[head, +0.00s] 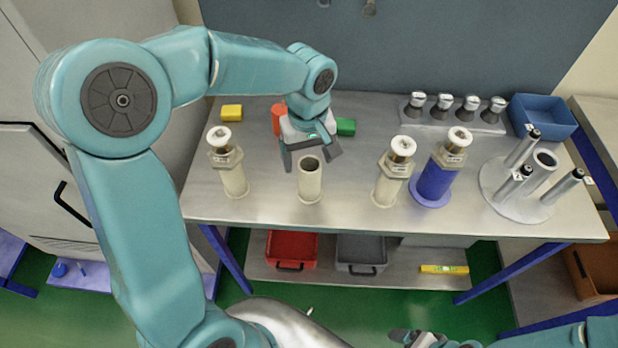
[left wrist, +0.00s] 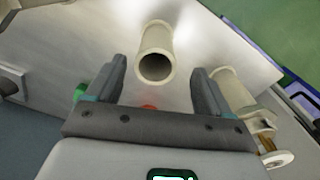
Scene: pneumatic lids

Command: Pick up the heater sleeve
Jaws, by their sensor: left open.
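A blue sleeve (head: 434,183) with a wide foot stands around the lower part of a capped canister (head: 456,150) right of the bench's middle; it looks like a heater sleeve, but no label confirms this. A red cylinder (head: 279,118) stands at the back, partly hidden behind my left gripper. My left gripper (head: 310,158) is open and empty, above and behind an open beige tube (head: 310,181). In the left wrist view the tube (left wrist: 155,45) shows between and beyond the fingers (left wrist: 159,75). My right gripper (head: 418,338) is low at the bottom edge, its jaws unclear.
Capped canisters stand left (head: 230,165) and right (head: 392,175) of the open tube. Yellow (head: 232,112) and green (head: 346,127) blocks lie at the back. A lid rack (head: 450,122), a blue bin (head: 543,117) and a post stand (head: 515,202) occupy the right. The bench's front strip is clear.

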